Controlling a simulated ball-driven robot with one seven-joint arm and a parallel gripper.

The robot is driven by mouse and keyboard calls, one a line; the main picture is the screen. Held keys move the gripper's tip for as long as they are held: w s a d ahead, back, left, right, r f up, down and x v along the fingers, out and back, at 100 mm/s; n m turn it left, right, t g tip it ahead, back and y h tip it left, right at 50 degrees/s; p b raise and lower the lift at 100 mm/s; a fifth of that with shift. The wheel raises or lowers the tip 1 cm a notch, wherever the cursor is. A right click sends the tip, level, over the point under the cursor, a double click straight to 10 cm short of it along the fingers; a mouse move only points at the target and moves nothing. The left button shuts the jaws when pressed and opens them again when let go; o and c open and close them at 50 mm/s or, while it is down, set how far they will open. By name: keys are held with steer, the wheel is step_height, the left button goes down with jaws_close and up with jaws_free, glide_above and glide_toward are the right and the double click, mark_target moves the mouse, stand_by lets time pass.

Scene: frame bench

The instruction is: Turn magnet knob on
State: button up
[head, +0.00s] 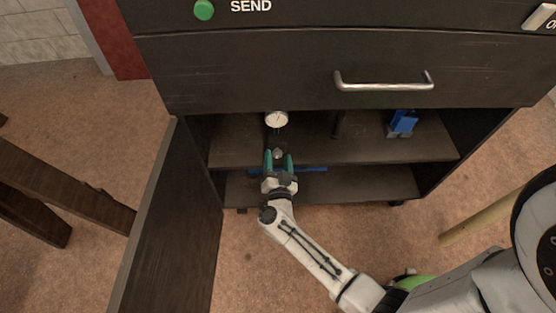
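A white round dial gauge (277,119) stands at the front left of the upper shelf inside the open cabinet, with a dark post below it. A small grey round part (278,153) shows below the post, between my green fingertips; it may be the magnet knob, but it is too small to be sure. My gripper (278,155) reaches into the cabinet at the shelf's front edge. Its two fingers stand apart, one on each side of the grey part. I cannot tell whether they touch it. The knob's setting cannot be read.
A drawer with a metal handle (384,86) is shut above the opening. The cabinet door (172,225) hangs open at left. A blue object (403,122) and a dark upright thing (338,124) stand on the upper shelf. A blue bar (312,170) lies behind my gripper.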

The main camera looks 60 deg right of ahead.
steer(key=p+v, duration=0.1)
steer(key=v, duration=0.9)
steer(key=shift+s+a+p, duration=0.3)
